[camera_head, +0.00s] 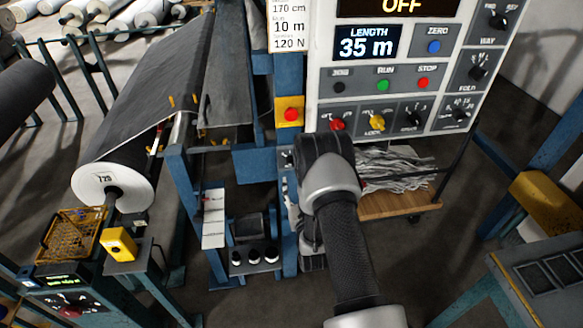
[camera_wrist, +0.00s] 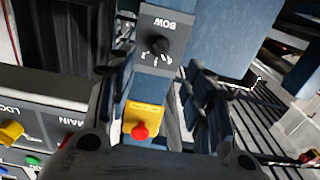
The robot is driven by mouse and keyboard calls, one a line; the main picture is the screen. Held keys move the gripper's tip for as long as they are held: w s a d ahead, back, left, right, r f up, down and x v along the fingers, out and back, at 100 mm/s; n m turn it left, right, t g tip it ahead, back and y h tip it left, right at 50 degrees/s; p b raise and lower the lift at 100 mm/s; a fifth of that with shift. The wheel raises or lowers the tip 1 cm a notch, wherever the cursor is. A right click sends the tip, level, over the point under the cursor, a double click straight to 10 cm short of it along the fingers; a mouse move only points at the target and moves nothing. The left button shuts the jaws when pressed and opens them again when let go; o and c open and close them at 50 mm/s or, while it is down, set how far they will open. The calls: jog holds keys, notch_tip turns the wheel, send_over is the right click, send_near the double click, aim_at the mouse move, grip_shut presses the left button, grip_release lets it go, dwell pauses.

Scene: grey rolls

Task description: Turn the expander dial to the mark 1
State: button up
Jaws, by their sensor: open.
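A small grey plate with a black dial (camera_wrist: 158,45) is on a blue post in the wrist view. Its label reads BOW and appears upside down. Small marks lie around the knob, too small to read, and I cannot tell which one the pointer is at. No label reading "expander" shows. My gripper (camera_wrist: 157,73) is open, its two dark fingers apart on either side of the post, with nothing seen between them. The dial is in line with the gap and I see no contact. In the head view my wrist covers the fingers and part of the post.
A red button on a yellow box (camera_wrist: 141,124) is close to the fingers; it also shows in the head view (camera_head: 290,114). A control panel (camera_head: 396,75) with knobs and buttons is above my wrist. A grey roll (camera_head: 112,186) is at the left.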

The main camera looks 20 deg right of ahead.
aim_at(291, 165)
jog(key=b+x, duration=0.1)
jog(key=x, duration=0.8)
jog(key=shift+w, duration=0.3)
jog(key=c, duration=1.1)
jog(key=shift+m+b, duration=0.4)
jog(key=m+b, duration=0.6)
jog(key=m, duration=0.1)
jog(key=shift+m, duration=0.4)
jog(key=o, duration=1.1)
